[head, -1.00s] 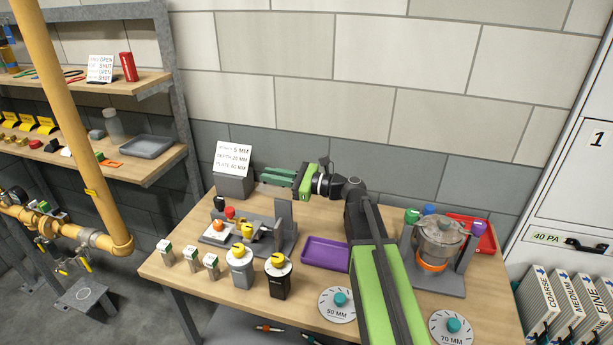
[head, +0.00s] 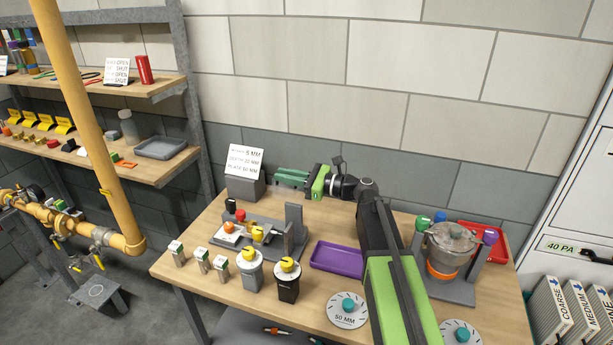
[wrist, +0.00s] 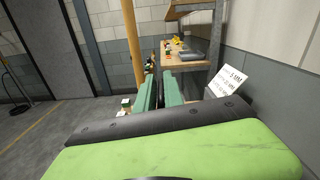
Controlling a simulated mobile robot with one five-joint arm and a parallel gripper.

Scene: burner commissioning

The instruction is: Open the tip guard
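My gripper (head: 292,178) is held above the back of the workbench, pointing left, with its green fingers apart and nothing between them. The fingers also show in the wrist view (wrist: 160,93), with a gap between them. A grey fixture (head: 292,226) with an upright plate stands on the bench below and left of the gripper. It carries a red knob (head: 240,215), a black knob (head: 231,205), an orange ball-like part (head: 229,227) and a yellow part (head: 258,233). I cannot tell which part is the tip guard. The gripper touches none of these.
A purple tray (head: 337,260), yellow-topped canisters (head: 287,284) and a clear-lidded pot (head: 450,245) share the bench. A yellow pipe (head: 85,120) and shelves (head: 140,92) stand left.

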